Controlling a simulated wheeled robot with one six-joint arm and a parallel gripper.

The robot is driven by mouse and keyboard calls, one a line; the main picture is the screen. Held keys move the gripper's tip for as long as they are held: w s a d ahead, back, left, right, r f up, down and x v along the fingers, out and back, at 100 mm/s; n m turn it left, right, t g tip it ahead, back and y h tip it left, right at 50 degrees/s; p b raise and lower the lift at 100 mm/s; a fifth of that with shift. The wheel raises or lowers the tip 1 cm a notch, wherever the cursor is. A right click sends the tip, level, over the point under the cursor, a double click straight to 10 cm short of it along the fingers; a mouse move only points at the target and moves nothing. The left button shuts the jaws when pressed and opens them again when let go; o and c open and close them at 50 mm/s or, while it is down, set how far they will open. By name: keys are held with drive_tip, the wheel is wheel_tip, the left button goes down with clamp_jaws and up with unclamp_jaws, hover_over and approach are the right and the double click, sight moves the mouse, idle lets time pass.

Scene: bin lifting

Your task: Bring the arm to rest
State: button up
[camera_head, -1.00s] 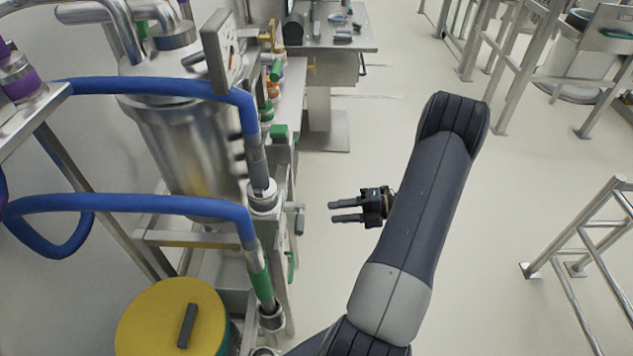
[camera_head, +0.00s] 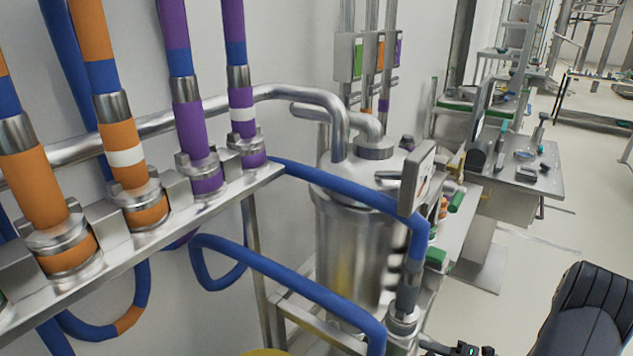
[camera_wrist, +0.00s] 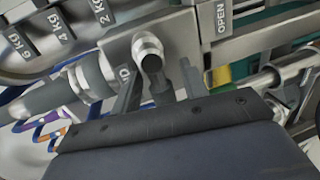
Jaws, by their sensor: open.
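My arm (camera_head: 585,315) shows at the lower right of the head view, cut off by the bottom edge. My gripper (camera_head: 428,344) is at the bottom edge, right of the steel pipe fitting, and only partly in frame. In the wrist view my gripper (camera_wrist: 160,84) has its two dark fingers apart. I see nothing held between the fingers. I cannot tell the distance from the fingers to the plate.
A steel tank (camera_head: 350,240) with blue hoses (camera_head: 290,283) stands left of my gripper. A rail with orange and purple hose fittings (camera_head: 150,215) fills the left. A steel table (camera_head: 515,180) with small items stands behind. Pale floor (camera_head: 540,250) is open at the right.

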drive_tip(key=shift+d, duration=0.1)
drive_tip(key=b+v, duration=0.2)
drive_tip(key=v, duration=0.9)
drive_tip(key=p+x, duration=0.1)
drive_tip(key=x, duration=1)
drive_tip(key=shift+f, duration=0.25)
drive_tip(key=shift+f+n+t+b, duration=0.15)
drive_tip(key=shift+n+t+b, duration=0.35)
drive_tip(key=shift+n, duration=0.7)
